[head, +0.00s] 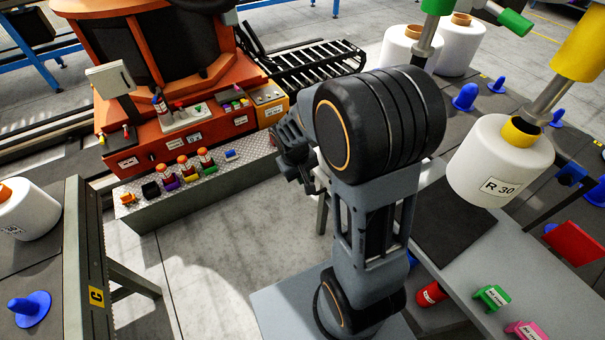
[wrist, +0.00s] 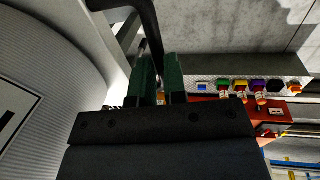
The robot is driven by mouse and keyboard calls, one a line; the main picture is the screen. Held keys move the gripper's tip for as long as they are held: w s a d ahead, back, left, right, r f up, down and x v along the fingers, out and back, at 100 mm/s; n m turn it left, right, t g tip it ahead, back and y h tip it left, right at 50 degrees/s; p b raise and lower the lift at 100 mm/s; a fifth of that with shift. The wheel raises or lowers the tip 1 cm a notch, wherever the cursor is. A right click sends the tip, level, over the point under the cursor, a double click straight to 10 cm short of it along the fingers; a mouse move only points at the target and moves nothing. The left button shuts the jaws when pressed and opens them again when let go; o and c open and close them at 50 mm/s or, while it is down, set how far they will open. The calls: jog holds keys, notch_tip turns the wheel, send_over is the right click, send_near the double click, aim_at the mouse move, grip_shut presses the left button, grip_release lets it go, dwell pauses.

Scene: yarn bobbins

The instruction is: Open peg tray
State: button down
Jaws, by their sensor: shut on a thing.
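In the wrist view the two green fingers of my gripper (wrist: 160,75) are close together, with a black bent bar (wrist: 150,25) running down between them. The bar looks like a handle; what it is fixed to is out of view, and I cannot pick out the peg tray with certainty. In the head view a dark end part of my arm shows left of the large black joint, in front of the orange machine; the fingertips and the bar cannot be made out there.
A large white bobbin (wrist: 45,90) fills the left of the wrist view, close to my gripper. A bobbin marked R 30 (head: 480,175) hangs at right. Floor (head: 230,245) is clear between.

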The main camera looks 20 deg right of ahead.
jog(key=c, duration=1.2)
grip_release()
jog(key=shift+o, duration=0.2)
jog(key=shift+r, duration=0.15)
notch_tip(320, 180, up, 13)
jog(key=a+p, duration=0.2)
jog(key=shift+a+r, duration=0.2)
jog(key=shift+a, duration=0.1)
jog(key=shift+s, duration=0.1)
jog(key=s+a+r+m+t+y+p, duration=0.1)
jog(key=s+a+r+t+y+p, duration=0.1)
jog(key=s+r+p, duration=0.6)
jog(key=shift+s+r+t, duration=0.7)
jog(key=shift+s+r, duration=0.1)
jog(key=shift+s, duration=0.1)
